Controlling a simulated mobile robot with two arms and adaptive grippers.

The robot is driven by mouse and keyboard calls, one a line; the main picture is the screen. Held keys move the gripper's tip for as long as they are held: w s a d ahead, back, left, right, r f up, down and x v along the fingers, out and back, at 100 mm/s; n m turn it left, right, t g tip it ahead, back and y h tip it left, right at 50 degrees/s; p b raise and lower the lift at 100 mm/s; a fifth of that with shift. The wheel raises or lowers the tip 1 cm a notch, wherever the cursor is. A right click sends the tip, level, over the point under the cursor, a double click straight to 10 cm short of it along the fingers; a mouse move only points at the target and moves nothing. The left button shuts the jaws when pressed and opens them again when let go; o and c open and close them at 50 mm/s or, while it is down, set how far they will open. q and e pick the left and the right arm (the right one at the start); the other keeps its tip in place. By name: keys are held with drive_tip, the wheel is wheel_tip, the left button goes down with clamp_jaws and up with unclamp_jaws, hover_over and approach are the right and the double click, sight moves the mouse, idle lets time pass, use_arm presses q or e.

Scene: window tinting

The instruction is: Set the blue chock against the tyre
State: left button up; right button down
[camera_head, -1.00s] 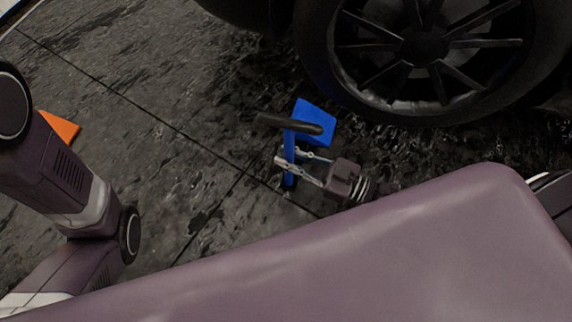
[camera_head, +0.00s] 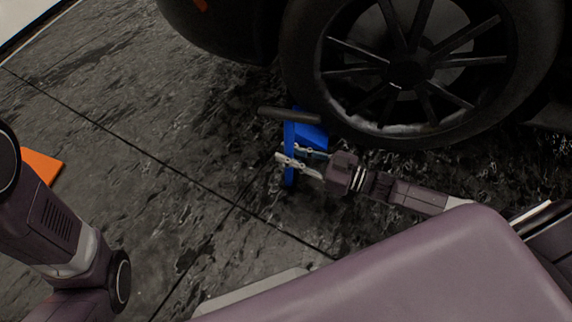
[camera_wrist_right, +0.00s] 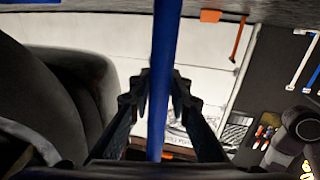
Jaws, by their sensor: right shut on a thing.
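The blue chock (camera_head: 311,134) has a wedge body, an upright blue post and a dark crossbar handle (camera_head: 290,115) on top. My right gripper (camera_head: 287,161) is shut on the post; in the right wrist view the blue post (camera_wrist_right: 164,80) runs between its fingers (camera_wrist_right: 159,100). The tyre (camera_head: 440,140) stands just right of and behind the wedge. The wedge looks very close to the tyre's lower left; I cannot tell whether they touch or whether the chock rests on the floor. My left arm shows at the left, but its gripper is out of the picture.
An orange object (camera_head: 42,165) lies on the floor at the left. The car body (camera_head: 225,30) hangs low over the floor left of the wheel. The wet dark floor (camera_head: 150,130) between the orange object and the chock is clear. The wrist view shows tools (camera_wrist_right: 265,133) on a dark surface.

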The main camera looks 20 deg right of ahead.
drive_tip(key=shift+w+d+r+b, duration=0.1)
drive_tip(key=shift+w+d+b, duration=0.4)
drive_tip(key=shift+w, duration=0.3)
drive_tip(key=shift+w+d+r+b, duration=0.1)
drive_tip(key=shift+w+d+b, duration=0.25)
drive_tip(key=shift+w+d, duration=0.35)
drive_tip(key=shift+w+d+b, duration=0.4)
drive_tip(key=shift+w+b, duration=0.05)
drive_tip(key=shift+w, duration=0.5)
